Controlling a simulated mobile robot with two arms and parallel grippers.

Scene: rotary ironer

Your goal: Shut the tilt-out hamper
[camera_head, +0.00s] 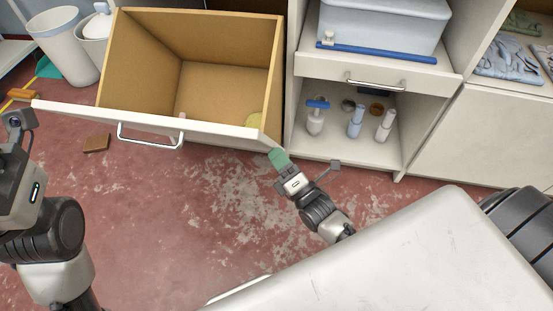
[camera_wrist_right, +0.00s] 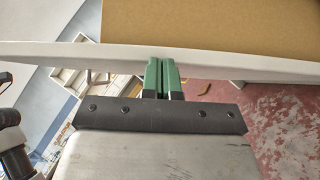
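The tilt-out hamper stands open in the head view, its brown bin tipped outward behind a white front panel (camera_head: 215,128) with a metal bar handle (camera_head: 150,141). A small yellowish item lies inside the bin near its right corner. My right gripper (camera_head: 277,157) is at the outer side of the panel's right end. In the right wrist view its green fingers (camera_wrist_right: 161,75) are side by side, shut, with tips at the panel's edge (camera_wrist_right: 215,66); contact is unclear. My left gripper's body (camera_head: 25,190) shows at the left edge; its fingers are out of view.
Right of the hamper is a cabinet with a pulled-out shelf (camera_head: 375,70) holding a grey tub (camera_head: 385,22), and bottles (camera_head: 356,122) below. White bins (camera_head: 65,45) stand at the left.

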